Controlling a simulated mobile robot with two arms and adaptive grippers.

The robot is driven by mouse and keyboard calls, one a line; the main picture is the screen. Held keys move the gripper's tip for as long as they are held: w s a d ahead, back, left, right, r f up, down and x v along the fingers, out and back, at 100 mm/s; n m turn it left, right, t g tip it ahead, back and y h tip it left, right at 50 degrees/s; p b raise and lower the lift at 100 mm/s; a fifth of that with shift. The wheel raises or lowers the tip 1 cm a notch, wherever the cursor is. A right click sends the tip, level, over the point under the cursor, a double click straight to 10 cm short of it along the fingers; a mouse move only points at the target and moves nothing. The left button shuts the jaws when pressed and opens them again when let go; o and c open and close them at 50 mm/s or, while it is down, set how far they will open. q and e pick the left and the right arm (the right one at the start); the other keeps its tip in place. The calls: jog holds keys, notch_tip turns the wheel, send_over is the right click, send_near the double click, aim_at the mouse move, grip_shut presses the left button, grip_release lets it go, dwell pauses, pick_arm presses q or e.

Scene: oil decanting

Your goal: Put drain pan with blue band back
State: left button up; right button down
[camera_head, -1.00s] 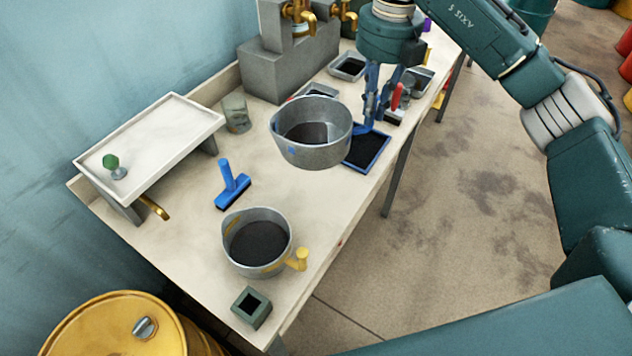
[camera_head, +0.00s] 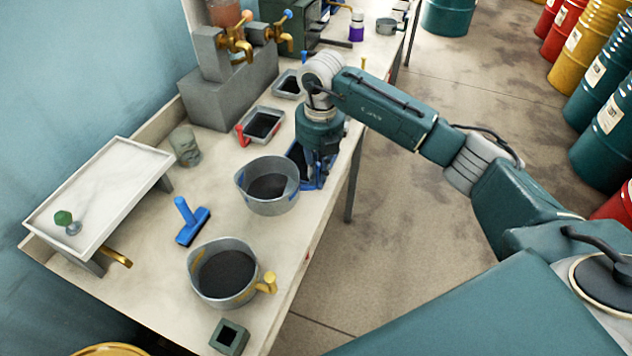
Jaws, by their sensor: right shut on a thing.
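The drain pan with blue band (camera_head: 268,204) is a round grey pan with blue marks on its rim and dark contents. It sits low at the front right part of the bench; I cannot tell whether it touches the bench top. My right gripper (camera_head: 317,180) points down at the pan's right side, shut on it where its handle lies; the handle is mostly hidden by the fingers. My left gripper is not in view.
A similar pan with a yellow handle (camera_head: 222,300) stands nearer on the bench. A blue squeegee-like tool (camera_head: 193,223) lies to the left of the held pan. Also near are a glass jar (camera_head: 186,146), a red-handled tray (camera_head: 262,136), a raised white tray (camera_head: 105,190) and a green square block (camera_head: 229,337).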

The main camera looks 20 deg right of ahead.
aim_at(316, 188)
notch_tip(316, 188, down, 5)
jog(key=shift+r+p, duration=0.2)
jog(key=shift+p, duration=0.45)
jog(key=shift+f, duration=0.4)
jog(key=c, duration=1.8)
grip_release()
jog(key=shift+o, duration=0.2)
jog(key=shift+r, duration=0.15)
jog(key=shift+r+b, duration=0.3)
jog(key=shift+r, duration=0.05)
notch_tip(316, 188, up, 10)
jog(key=b, duration=0.3)
jog(key=shift+s+d+r+b, duration=0.1)
jog(key=shift+d+r+b, duration=0.05)
jog(key=shift+b, duration=0.2)
jog(key=shift+r, duration=0.4)
